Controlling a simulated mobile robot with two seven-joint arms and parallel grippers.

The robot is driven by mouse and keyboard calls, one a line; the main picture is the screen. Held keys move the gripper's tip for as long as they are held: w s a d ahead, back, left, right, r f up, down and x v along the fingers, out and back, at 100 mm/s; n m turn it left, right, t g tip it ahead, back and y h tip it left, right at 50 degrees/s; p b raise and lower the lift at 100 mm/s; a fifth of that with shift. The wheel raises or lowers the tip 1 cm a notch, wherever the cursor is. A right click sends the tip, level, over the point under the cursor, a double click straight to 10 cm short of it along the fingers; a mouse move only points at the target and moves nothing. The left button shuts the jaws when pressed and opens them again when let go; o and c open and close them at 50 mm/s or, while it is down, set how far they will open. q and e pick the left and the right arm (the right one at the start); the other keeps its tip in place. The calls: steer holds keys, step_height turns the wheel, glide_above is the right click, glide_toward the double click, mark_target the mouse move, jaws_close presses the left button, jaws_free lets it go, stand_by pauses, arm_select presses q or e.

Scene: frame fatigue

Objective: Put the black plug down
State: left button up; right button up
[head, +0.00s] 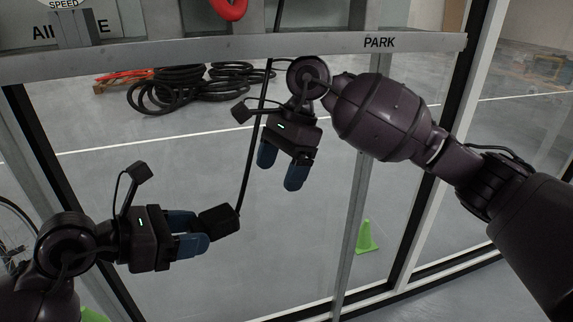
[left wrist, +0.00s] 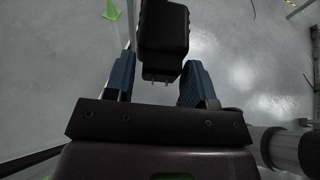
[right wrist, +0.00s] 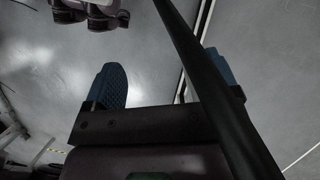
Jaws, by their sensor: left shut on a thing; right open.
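The black plug (head: 218,219) is a dark block on the end of a black cable (head: 252,150). My left gripper (head: 208,228) is shut on it, with blue fingers on its two sides. In the left wrist view the plug (left wrist: 164,40) sits between the fingers, its metal prongs pointing back toward the gripper body. The cable rises from the plug to the grey rail. My right gripper (head: 279,178) is open and points down, to the right of the cable and above the plug. In the right wrist view the cable (right wrist: 205,80) crosses close in front of the right finger.
A grey rail (head: 240,55) labelled PARK runs across the top. Behind the glass lie a coiled black hose (head: 180,88) and a green cone (head: 366,238). A grey upright post (head: 352,235) stands right of my grippers. A wheel (head: 14,235) shows at far left.

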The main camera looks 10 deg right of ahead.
glide_toward(222, 210)
steer(key=x, duration=0.5)
steer(key=shift+d+f, duration=0.15)
steer(key=shift+f, duration=0.15)
steer(key=x, duration=0.3)
steer(key=shift+s+a, duration=0.15)
steer(key=shift+a, duration=0.2)
steer(key=shift+x, duration=1.05)
steer(key=c, duration=1)
arm_select(q)
steer(key=o, duration=1)
arm_select(e)
steer(key=shift+c, duration=0.4)
arm_select(q)
steer(key=shift+a, duration=0.1)
